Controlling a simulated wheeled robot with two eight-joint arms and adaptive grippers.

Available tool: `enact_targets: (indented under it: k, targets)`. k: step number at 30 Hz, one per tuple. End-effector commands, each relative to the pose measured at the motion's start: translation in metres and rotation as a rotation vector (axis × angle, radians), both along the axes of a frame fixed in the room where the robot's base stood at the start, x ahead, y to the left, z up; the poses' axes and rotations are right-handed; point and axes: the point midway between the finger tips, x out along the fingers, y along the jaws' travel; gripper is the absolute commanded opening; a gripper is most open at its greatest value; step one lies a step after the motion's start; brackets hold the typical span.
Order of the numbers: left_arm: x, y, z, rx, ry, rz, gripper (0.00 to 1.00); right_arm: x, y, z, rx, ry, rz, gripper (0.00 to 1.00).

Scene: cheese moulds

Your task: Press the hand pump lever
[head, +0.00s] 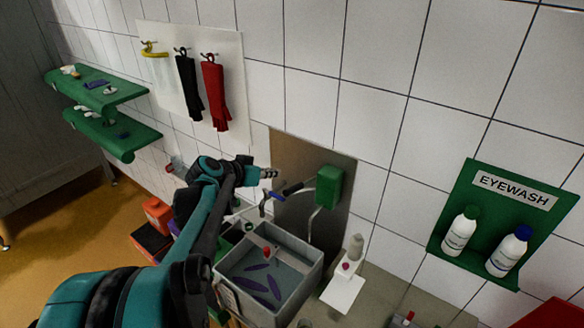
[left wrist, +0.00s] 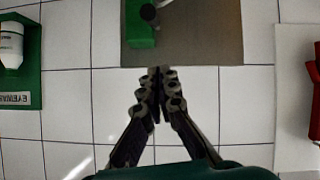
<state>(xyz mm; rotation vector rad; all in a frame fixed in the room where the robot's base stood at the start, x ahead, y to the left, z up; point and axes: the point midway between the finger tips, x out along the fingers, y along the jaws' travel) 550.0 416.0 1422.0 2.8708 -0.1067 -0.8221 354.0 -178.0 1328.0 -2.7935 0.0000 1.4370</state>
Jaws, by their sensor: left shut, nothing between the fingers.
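The hand pump is a green box (head: 329,187) on a brownish metal plate (head: 290,152) fixed to the tiled wall. A dark lever grip (head: 293,188) sticks out from its left side in the head view. In the left wrist view, turned upside down, the green box (left wrist: 138,22) and the dark round end of the lever (left wrist: 149,13) show at the top edge. My left gripper (head: 272,173) is shut and empty, just left of and above the lever grip, apparently apart from it. Its closed fingertips (left wrist: 160,70) lie near the plate's edge in the wrist view. My right gripper is out of view.
A grey basin (head: 310,268) with purple pieces in liquid stands below the pump. A blue-handled tap (head: 265,201) sits left of the lever. A white bottle (head: 355,247) stands right of the basin. A green eyewash board (head: 475,220) and hanging gloves (head: 214,95) flank the plate.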

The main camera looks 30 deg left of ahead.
Motion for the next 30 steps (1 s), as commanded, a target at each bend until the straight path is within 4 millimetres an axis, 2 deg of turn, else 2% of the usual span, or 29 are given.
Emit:
enact_targets:
  k: [1, 3, 17, 23, 30]
  targets:
    - [0.0, 0.001, 0.009, -0.008, 0.008, 0.004, 0.0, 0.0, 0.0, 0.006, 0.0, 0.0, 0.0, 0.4]
    - [0.0, 0.002, 0.011, -0.016, 0.016, 0.007, 0.0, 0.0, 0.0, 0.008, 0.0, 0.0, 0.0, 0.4]
    - [0.005, 0.001, 0.008, -0.019, 0.018, 0.007, 0.0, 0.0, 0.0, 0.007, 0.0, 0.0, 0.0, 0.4]
    - [0.031, -0.003, -0.008, -0.018, 0.019, 0.005, 0.0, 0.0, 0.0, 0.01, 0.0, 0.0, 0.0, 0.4]
    - [0.075, -0.009, -0.036, -0.018, 0.018, 0.005, 0.0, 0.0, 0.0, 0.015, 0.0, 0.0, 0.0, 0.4]
